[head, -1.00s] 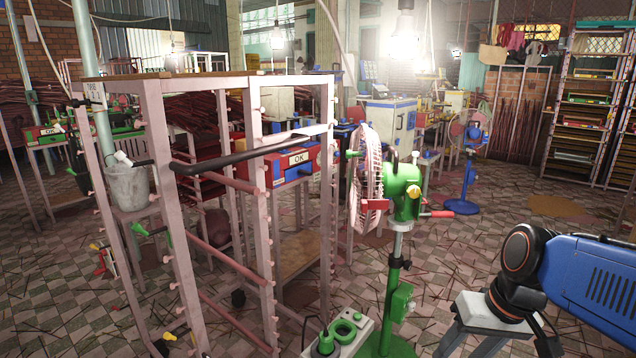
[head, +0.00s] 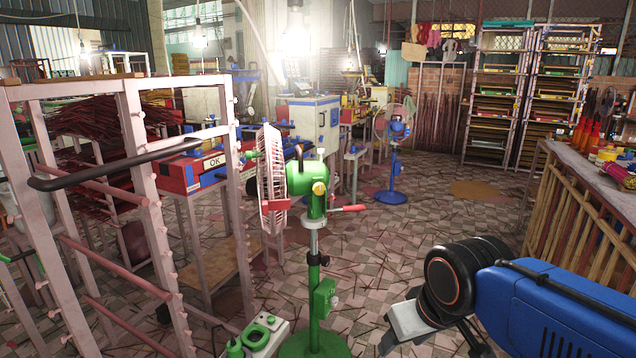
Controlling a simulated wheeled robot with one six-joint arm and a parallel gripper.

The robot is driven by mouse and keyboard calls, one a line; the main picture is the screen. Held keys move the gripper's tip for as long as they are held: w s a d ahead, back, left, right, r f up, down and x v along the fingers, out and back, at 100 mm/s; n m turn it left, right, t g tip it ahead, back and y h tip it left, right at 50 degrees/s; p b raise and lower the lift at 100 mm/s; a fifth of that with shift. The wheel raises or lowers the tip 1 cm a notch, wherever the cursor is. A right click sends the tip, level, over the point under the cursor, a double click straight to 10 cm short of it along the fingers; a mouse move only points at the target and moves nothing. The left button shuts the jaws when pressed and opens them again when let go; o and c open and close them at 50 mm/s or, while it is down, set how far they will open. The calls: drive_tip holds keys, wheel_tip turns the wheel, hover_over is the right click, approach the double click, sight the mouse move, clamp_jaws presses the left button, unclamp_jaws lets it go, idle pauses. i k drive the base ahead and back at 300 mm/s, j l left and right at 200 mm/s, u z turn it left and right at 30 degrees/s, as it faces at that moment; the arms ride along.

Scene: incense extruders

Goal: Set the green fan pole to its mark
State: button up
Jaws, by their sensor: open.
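The green fan (head: 312,195) stands upright in the middle of the head view, its pinkish guard facing left. Its pole has a silver upper part (head: 314,240), a black collar (head: 315,259) and a green lower tube (head: 317,325) on a round green base. A green box with a light knob sits on the tube. A red-tipped lever (head: 348,208) sticks out right from the fan head, near a yellow knob. I cannot make out a mark on the pole. My blue arm with its black wrist is at the lower right, apart from the fan.
A pale metal rack (head: 140,150) with a dark bar stands close on the left. A slatted wooden counter (head: 575,215) is at right. A blue fan (head: 393,170) stands behind. Littered floor between is mostly open.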

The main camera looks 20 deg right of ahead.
sight(312, 224)
drive_tip(key=l+u, duration=0.3)
drive_tip(key=l, duration=0.65)
drive_tip(key=l+u, duration=0.25)
drive_tip(key=l, duration=0.7)
drive_tip(key=k, duration=0.05)
